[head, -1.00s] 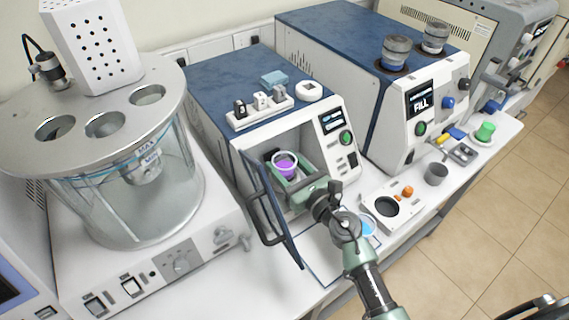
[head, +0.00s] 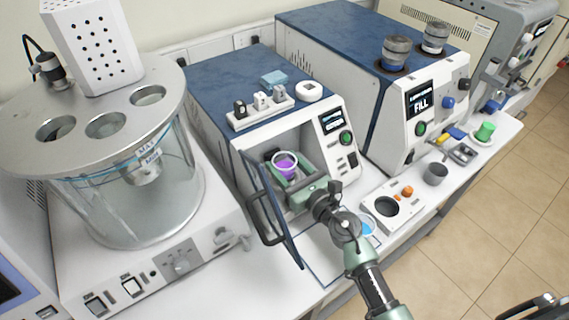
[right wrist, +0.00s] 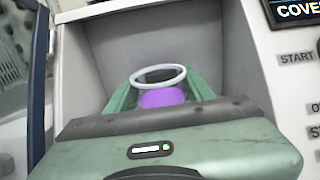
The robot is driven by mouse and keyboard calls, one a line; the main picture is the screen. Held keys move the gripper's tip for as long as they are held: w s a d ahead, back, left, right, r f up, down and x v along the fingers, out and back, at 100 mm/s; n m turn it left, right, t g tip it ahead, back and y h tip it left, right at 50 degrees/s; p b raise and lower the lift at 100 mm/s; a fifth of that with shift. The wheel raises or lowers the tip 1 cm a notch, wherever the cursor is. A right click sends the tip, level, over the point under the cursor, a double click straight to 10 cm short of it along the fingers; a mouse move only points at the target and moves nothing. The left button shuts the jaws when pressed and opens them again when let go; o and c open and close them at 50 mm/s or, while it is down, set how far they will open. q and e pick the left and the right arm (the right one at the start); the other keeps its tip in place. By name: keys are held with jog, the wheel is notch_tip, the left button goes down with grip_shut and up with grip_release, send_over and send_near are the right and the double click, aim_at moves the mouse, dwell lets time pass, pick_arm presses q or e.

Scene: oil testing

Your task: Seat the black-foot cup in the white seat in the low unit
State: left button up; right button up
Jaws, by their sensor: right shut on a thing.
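The low unit (head: 225,85) has a blue top and an open front door, and my right gripper (head: 287,171) reaches into its chamber. The gripper is shut on a cup (head: 285,158) with a white rim and a purple band. In the right wrist view the cup's white rim (right wrist: 158,76) shows above the purple part, between the green fingers. The cup's foot is hidden by the gripper, so I cannot tell its colour. The white seat inside the chamber is hidden too.
The open door (head: 275,215) stands on the left of my right arm. A white tray (head: 388,207) with a dark round opening lies at the right, near a grey cup (head: 435,174). A glass bath (head: 130,200) stands at the far left.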

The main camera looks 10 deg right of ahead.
jog(key=shift+f, duration=0.1)
jog(key=shift+f+b, duration=0.65)
jog(key=shift+b, duration=0.1)
jog(key=o, duration=1.5)
jog(key=shift+o, duration=0.2)
jog(key=b+v, duration=0.1)
jog(key=v, duration=0.6)
jog(key=shift+f, duration=0.1)
jog(key=shift+s+d, duration=0.15)
jog(key=shift+s, duration=0.25)
